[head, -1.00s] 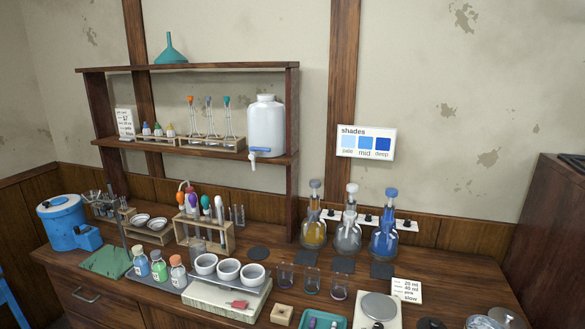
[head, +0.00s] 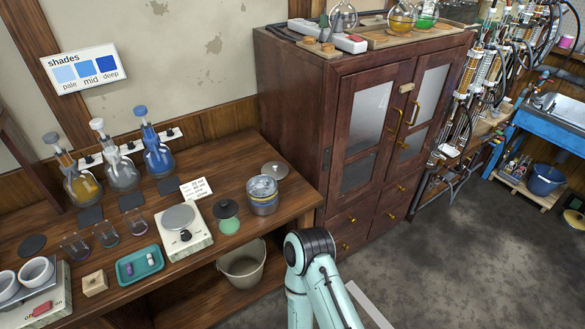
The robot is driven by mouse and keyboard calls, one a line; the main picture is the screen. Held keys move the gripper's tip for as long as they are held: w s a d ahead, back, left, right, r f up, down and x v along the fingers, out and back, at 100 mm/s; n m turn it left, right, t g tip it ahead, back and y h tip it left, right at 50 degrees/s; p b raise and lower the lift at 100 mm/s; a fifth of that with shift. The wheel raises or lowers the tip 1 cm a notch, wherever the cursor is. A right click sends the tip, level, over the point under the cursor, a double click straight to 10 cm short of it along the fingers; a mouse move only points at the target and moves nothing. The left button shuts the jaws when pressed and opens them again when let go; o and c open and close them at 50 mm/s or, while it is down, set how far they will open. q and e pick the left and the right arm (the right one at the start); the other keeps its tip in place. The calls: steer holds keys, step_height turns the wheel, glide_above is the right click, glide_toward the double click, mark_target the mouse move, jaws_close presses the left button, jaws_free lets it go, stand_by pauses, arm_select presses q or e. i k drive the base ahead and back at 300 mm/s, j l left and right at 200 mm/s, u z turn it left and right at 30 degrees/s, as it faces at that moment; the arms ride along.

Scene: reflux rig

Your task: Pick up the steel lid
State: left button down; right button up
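A flat round grey lid with a small knob, which looks like the steel lid (head: 275,170), lies on the bench near its right end, against the cabinet side. Just in front and left of it stands a round metal pot (head: 263,198) with a yellow and blue band. Neither of my grippers is in view. Part of one of my arms, pale teal with a dark joint, rises at the bottom centre, in front of the bench's right end.
A tall wooden cabinet (head: 290,120) borders the bench on the right. A bucket (head: 242,266) sits below. Open floor lies right.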

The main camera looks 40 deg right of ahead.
mark_target(278, 170)
steer(key=z, duration=0.45)
steer(key=i+l+z, duration=0.1)
steer(key=z, duration=0.8)
steer(key=i+l+z, duration=0.2)
steer(key=l, duration=0.2)
steer(key=l+z, duration=0.2)
steer(key=l, duration=0.15)
